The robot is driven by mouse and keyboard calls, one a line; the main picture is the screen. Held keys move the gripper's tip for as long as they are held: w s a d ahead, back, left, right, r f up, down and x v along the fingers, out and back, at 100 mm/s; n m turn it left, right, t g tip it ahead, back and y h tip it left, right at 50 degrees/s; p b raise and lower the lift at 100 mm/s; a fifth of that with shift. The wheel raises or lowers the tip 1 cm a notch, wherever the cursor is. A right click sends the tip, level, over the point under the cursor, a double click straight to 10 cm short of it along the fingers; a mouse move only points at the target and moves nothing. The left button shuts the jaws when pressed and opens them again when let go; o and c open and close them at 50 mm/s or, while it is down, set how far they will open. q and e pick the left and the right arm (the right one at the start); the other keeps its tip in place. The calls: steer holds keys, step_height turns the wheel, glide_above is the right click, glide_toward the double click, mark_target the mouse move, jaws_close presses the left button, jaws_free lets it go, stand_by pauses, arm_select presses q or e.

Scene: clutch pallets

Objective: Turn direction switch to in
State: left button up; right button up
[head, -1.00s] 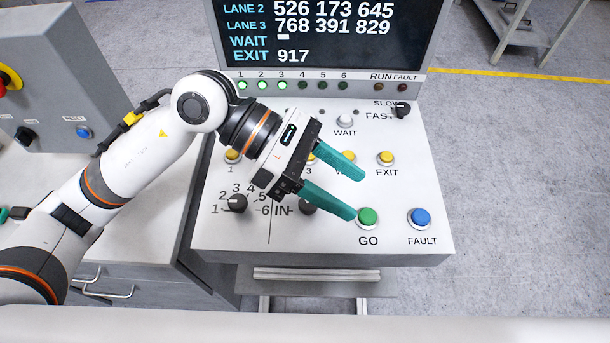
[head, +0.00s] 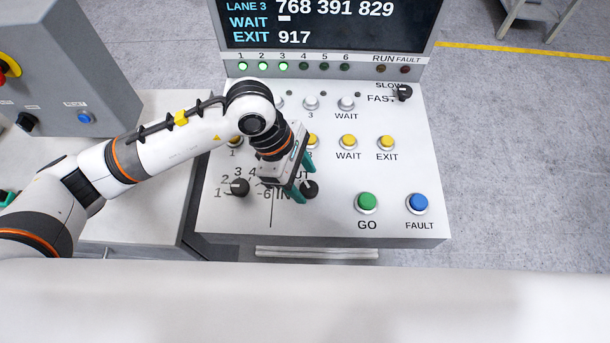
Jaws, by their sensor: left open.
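The direction switch (head: 312,189) is a black round knob on the sloped white control panel. The label IN shows at its lower left, and the end of OUT shows above it, partly covered by my gripper. My left gripper (head: 305,185) has its teal fingers open and pointing down at the knob. One fingertip is at the knob's left side and the other is above it in the picture. I cannot tell whether they touch it, or which way the knob points. My right gripper is not in view.
Left of the switch is a numbered black selector knob (head: 240,187). Right of it are a green GO button (head: 367,202) and a blue FAULT button (head: 417,203). Yellow buttons (head: 348,142) and a SLOW/FAST knob (head: 404,92) sit higher. A display (head: 330,25) stands behind.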

arm_select(q)
steer(key=shift+x, duration=0.8)
steer(key=shift+c, duration=0.5)
steer(key=c, duration=0.9)
steer(key=shift+o, duration=0.2)
steer(key=shift+f+n+b, duration=0.15)
steer(key=shift+n+b, duration=0.35)
steer(key=shift+b, duration=0.2)
steer(key=n+t+b, duration=0.1)
steer(key=n+b, duration=0.1)
steer(key=n+t+b, duration=0.1)
steer(key=n+b, duration=0.1)
steer(key=b, duration=0.1)
steer(key=n+t+b, duration=0.1)
steer(key=n+b, duration=0.1)
steer(key=shift+s+f+n+b, duration=0.1)
steer(key=shift+s+n+b, duration=0.2)
steer(key=shift+b, duration=0.1)
steer(key=n+t+b, duration=0.1)
steer(key=n+b, duration=0.1)
steer(key=n, duration=0.1)
steer(key=shift+d+y+b, duration=0.1)
steer(key=shift+y+b, duration=0.2)
steer(key=shift+b, duration=0.05)
steer(key=shift+s+r+n+b, duration=0.1)
steer(key=shift+r+n+b, duration=0.15)
steer(key=shift+n+b, duration=0.4)
steer(key=shift+t, duration=0.3)
